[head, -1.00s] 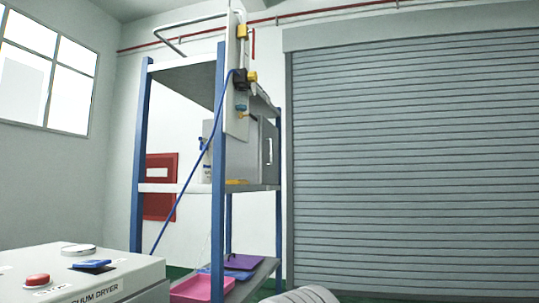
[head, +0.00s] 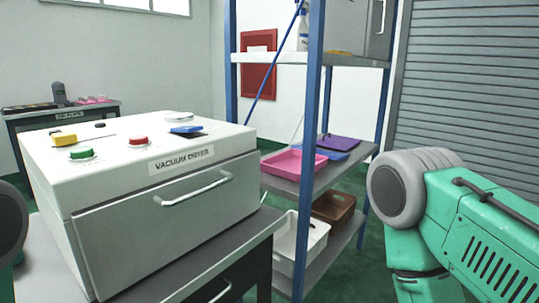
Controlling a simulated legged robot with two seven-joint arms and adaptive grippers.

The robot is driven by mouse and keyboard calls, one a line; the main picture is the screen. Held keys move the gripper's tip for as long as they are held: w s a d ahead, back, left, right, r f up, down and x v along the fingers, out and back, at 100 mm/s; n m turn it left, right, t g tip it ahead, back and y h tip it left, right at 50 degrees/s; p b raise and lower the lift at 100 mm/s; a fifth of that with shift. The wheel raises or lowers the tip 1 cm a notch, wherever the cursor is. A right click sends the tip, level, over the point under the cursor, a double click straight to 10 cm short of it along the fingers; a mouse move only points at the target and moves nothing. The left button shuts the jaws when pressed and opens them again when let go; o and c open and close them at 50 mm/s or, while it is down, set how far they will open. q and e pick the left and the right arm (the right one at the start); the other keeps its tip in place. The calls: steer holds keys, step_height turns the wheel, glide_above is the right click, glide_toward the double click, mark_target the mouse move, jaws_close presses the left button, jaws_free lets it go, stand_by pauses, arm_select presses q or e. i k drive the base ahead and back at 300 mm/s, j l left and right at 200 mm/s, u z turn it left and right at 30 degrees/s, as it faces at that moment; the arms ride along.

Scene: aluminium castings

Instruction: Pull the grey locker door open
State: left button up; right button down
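The grey locker (head: 352,25) sits on the upper shelf of the blue-posted rack, at the top of the head view, and its upper part is cut off by the picture edge. Its door faces right, with a pale vertical handle (head: 382,15) on it. The door looks shut, though only its lower part shows. My green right arm comes in at the right, below and right of the locker, but its gripper is not in view. Only a dark bit of my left arm shows at the left edge; the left gripper is not in view.
The vacuum dryer (head: 160,210) stands on a bench at the left, front handle exposed. The rack's blue post (head: 312,130) stands between dryer and locker. Lower shelves hold a pink tray (head: 291,163), a white bin (head: 290,240) and a brown bin (head: 333,208). A roller shutter (head: 460,90) is behind.

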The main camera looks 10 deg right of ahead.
mark_target(381, 12)
steer(key=i+l, duration=0.15)
steer(key=l, duration=0.2)
steer(key=i+l+u, duration=0.1)
steer(key=l, duration=0.25)
steer(key=i+l, duration=0.2)
steer(key=l, duration=0.15)
steer(key=i+l+u, duration=0.1)
steer(key=l, duration=0.25)
steer(key=i+l, duration=0.2)
steer(key=l, duration=0.2)
steer(key=i+l+u, duration=0.1)
steer(key=l, duration=0.25)
steer(key=i+l, duration=0.15)
steer(key=l, duration=0.25)
steer(key=j+u, duration=0.05)
